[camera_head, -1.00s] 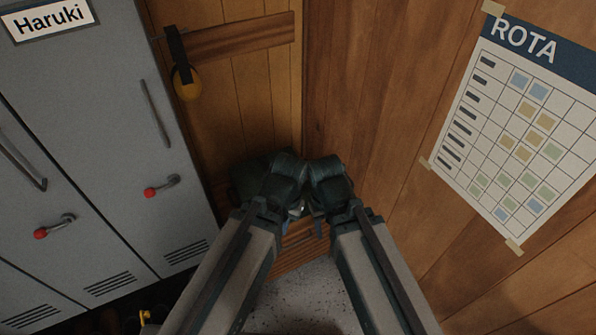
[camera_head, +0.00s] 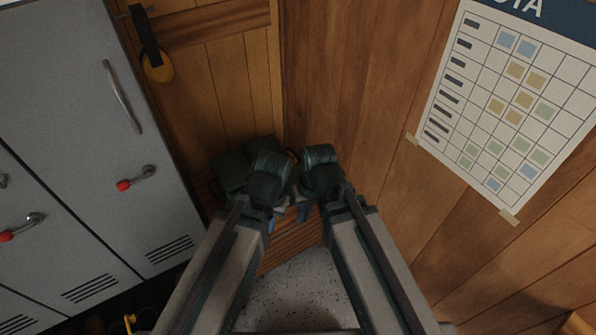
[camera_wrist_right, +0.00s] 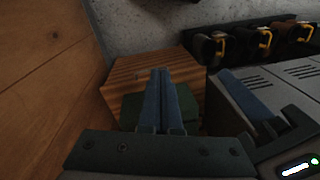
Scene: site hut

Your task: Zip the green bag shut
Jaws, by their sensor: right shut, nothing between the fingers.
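The dark green bag (camera_head: 231,170) is in the corner, beyond my left wrist and partly hidden by it. In the right wrist view its green surface (camera_wrist_right: 131,112) lies on a slatted wooden top, behind my right fingers. Its zip and slider cannot be made out. My right gripper (camera_head: 306,213) is shut and empty, its blue fingers (camera_wrist_right: 160,100) together in front of the bag in that view. My left gripper (camera_head: 278,214) is close beside it; a blue finger (camera_wrist_right: 246,92) shows in the right wrist view, but its opening is unclear.
Grey lockers (camera_head: 85,130) with red-knobbed handles stand at the left. The slatted wooden stand (camera_head: 292,246) is under the bag. Wood walls meet close behind. Yellow ear defenders (camera_head: 157,66) hang on the back wall, and a rota sheet (camera_head: 510,110) is on the right wall.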

